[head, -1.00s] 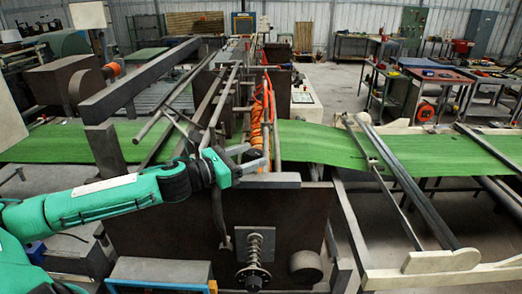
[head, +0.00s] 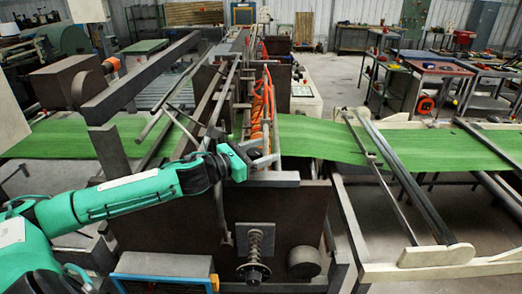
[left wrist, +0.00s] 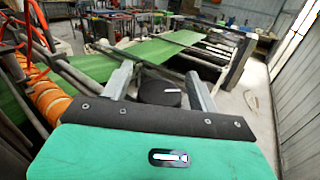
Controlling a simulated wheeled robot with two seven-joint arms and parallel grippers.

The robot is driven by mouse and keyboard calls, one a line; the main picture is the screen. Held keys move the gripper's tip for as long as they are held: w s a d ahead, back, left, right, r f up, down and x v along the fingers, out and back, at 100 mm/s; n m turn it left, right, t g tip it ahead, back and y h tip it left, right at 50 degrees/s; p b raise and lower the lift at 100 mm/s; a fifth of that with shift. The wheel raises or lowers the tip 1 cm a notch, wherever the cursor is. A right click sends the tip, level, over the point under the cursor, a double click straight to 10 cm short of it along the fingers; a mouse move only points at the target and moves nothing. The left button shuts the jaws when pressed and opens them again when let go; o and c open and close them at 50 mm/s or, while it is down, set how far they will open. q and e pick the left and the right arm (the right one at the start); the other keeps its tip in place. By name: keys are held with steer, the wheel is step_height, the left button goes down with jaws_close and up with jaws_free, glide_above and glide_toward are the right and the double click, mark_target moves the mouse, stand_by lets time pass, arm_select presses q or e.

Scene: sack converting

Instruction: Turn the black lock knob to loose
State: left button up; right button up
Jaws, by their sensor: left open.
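A round black knob (left wrist: 158,94) with a white mark on its face shows in the left wrist view, beyond my palm and between the fingers. My left gripper (left wrist: 161,88) is open, with one grey finger to each side of the knob. I cannot tell whether either finger touches it. In the head view my left gripper (head: 268,153) reaches in from the left over the top of the brown machine frame. I cannot make out the knob between its fingers there. My right gripper is in neither view.
A green web (head: 320,140) runs across the machine. Orange hoses (head: 265,100) and long grey bars stand close behind my left gripper. A spring with a dark handwheel (head: 253,272) is on the front of the brown frame (head: 190,225). Workbenches stand at the back right.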

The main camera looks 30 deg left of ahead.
arm_select(q)
steer(key=c, duration=1)
steer(key=shift+o, duration=0.2)
steer(key=shift+y, duration=0.3)
